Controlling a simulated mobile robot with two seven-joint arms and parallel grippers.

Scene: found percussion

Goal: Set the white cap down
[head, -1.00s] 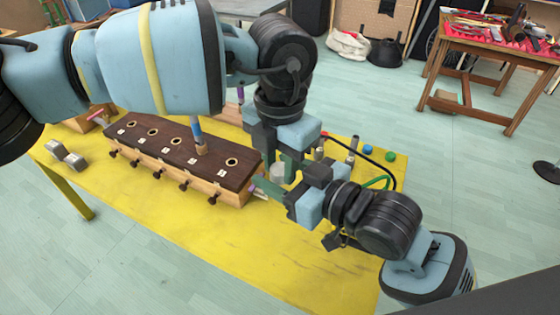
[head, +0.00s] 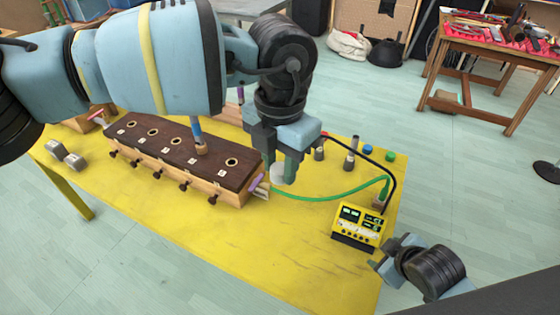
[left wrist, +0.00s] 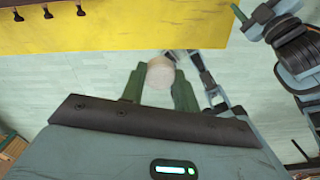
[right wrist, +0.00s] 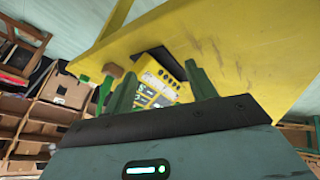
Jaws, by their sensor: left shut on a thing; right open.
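The white cap (head: 278,174) is pale and round, seen just below my left gripper's fingers in the head view, over the yellow table right of the wooden box. In the left wrist view the cap (left wrist: 160,73) sits between the green fingertips. My left gripper (head: 285,164) is shut on it. Whether the cap touches the table I cannot tell. My right gripper (head: 385,260) is low at the right, beyond the table's right edge in the picture and apart from the cap. In the right wrist view its fingers (right wrist: 163,90) are open and apart with nothing held.
The yellow table (head: 235,255) is clear in front. A dark-topped wooden box (head: 175,158) with several holes stands left of the cap. A green cable (head: 325,198) runs near the cap. A yellow meter (head: 358,225) and small cylinders (head: 351,158) stand to the right.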

